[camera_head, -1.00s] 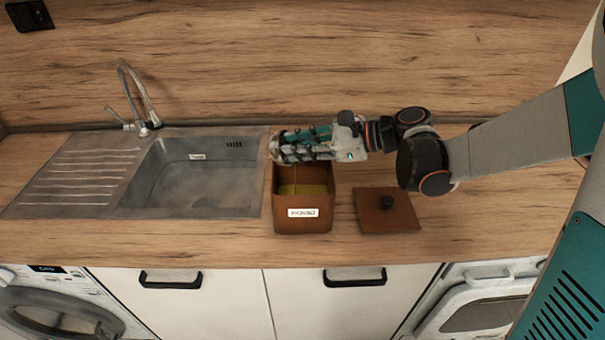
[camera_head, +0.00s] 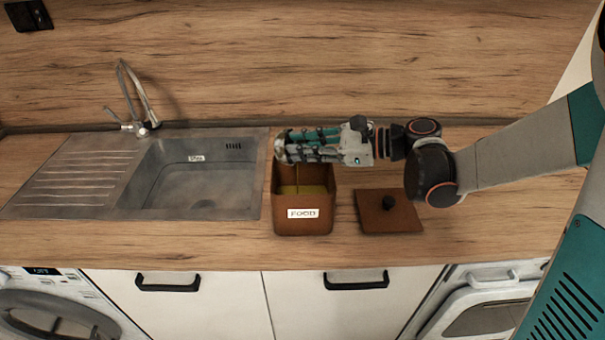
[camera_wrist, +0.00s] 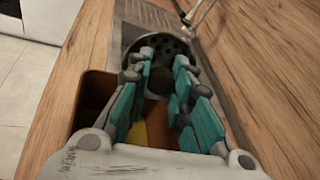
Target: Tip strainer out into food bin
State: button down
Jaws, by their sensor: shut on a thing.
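The strainer is a small grey rounded piece (camera_head: 280,149) at my fingertips in the head view. In the wrist view its perforated grey face (camera_wrist: 178,46) shows just past the fingertips, with a dark knob-like part between the fingers. My gripper (camera_head: 287,146) is shut on it, lying roughly level above the back of the food bin. In the wrist view my gripper (camera_wrist: 166,66) has its teal fingers on either side. The food bin (camera_head: 303,227) is an open brown box with a FOOD label; something yellow lies inside. I cannot tell whether the strainer holds anything.
The bin's brown lid (camera_head: 390,222) with a black knob lies on the counter to the right. The metal sink (camera_head: 190,205) with its tap (camera_head: 138,100) and ribbed drainer is to the left. The wooden splashback (camera_head: 300,60) rises behind. Counter in front is clear.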

jog(key=shift+s+d+f+y+b, duration=0.15)
jog(key=shift+d+y+b, duration=0.35)
jog(key=shift+b, duration=0.2)
jog(key=shift+d+f+t+y+b, duration=0.15)
jog(key=shift+t+y+b, duration=0.2)
jog(key=shift+b, duration=0.65)
